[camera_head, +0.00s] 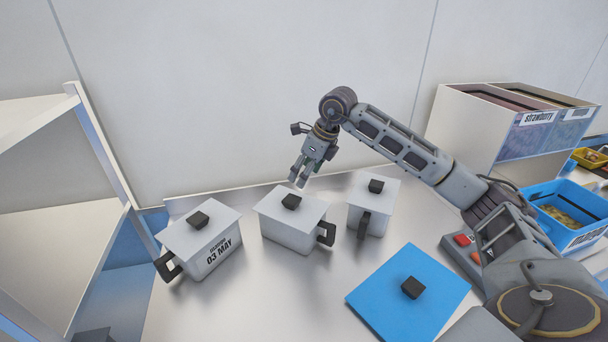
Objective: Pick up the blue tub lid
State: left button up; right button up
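The blue tub lid (392,283) is a flat blue square with a black knob (412,288) on top. It lies at the front right of the metal table, left of my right arm's base. My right gripper (300,180) is above and behind the middle white pot, far from the blue lid. Its fingers point down and look slightly apart, with nothing seen between them. My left gripper is not in view.
Three white lidded pots (208,252), (293,237), (373,220) with black handles stand across the table (290,310). A blue tub (572,205) and a white bin unit (480,125) are at right. White shelves (50,190) stand at left.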

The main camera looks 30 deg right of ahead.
aim_at(412, 296)
jog(key=k, duration=2)
